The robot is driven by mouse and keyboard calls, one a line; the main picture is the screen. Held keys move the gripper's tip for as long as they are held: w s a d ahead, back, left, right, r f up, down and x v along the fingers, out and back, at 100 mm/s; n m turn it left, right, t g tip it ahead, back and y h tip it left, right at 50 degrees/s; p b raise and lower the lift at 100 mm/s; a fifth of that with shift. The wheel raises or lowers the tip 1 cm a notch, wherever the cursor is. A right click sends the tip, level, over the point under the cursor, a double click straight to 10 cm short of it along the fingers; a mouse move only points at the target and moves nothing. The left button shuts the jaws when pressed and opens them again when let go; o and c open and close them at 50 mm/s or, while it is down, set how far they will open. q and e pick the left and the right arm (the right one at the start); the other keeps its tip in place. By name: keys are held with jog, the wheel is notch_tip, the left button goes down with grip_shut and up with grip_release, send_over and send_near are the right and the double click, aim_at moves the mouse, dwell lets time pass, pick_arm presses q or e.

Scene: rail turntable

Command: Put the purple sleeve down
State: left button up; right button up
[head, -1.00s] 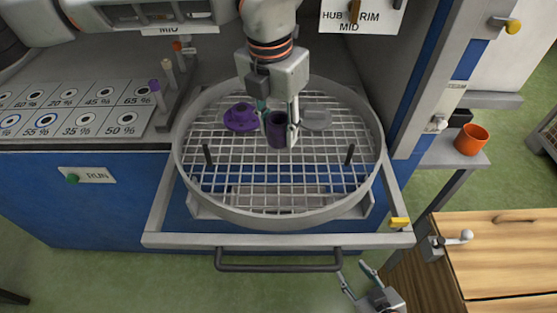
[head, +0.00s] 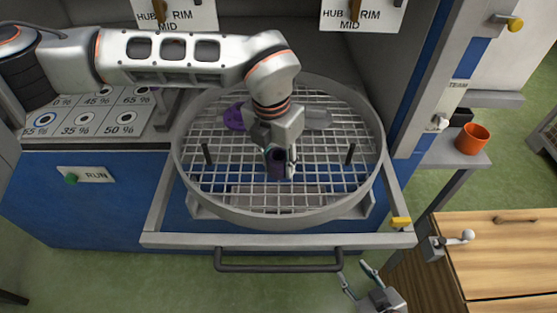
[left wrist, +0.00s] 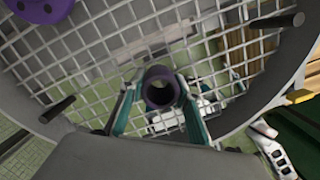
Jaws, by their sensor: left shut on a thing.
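The purple sleeve (head: 276,163) is a dark purple hollow cylinder, held upright between the fingers of my left gripper (head: 280,166). In the left wrist view the sleeve (left wrist: 160,88) shows its open round top, with the gripper's teal fingers (left wrist: 160,108) on either side. It is over the wire grid of the round turntable basket (head: 225,204), toward the front of its middle. I cannot tell whether its base touches the grid. My right gripper (head: 358,281) is low at the bottom of the head view, away from the basket, with its fingers apart and nothing between them.
A purple flanged part (head: 234,117) lies on the grid behind and left of the sleeve, and a grey part (head: 318,119) behind and right. Two dark upright pegs (head: 207,154) (head: 350,154) stand on the grid. The front grid is clear. An orange cup (head: 472,139) stands on a shelf.

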pick_arm(q)
jog(key=shift+f, duration=0.2)
jog(key=o, duration=1.3)
jog(key=shift+r, duration=0.1)
jog(key=shift+r, duration=0.25)
notch_tip(320, 180, up, 12)
jog(key=s, duration=0.1)
jog(key=shift+a+f, duration=0.15)
jog(key=shift+a, duration=0.25)
